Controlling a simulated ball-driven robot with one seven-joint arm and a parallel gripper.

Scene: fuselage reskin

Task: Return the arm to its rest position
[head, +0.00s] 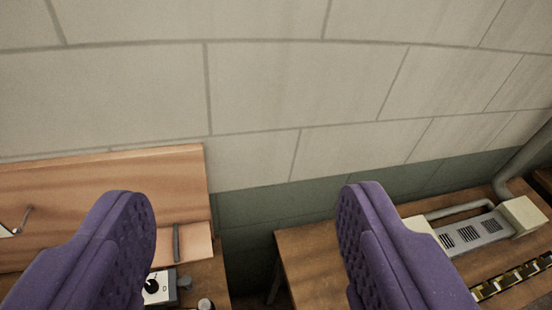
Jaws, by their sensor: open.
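My gripper (245,215) shows as two purple padded fingers at the bottom of the head view. The left finger (118,235) and the right finger (372,235) stand wide apart. My gripper is open, with nothing between the fingers. Behind the gap are the wall and the space between two benches. The rest of my arm is out of view.
A block wall (270,90), pale above and green below, fills the background. At left, a wooden backboard (170,170) stands behind a bench with small devices (158,288). At right, a wooden bench (310,262) carries a grey vented unit (470,234). A dark gap separates the benches.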

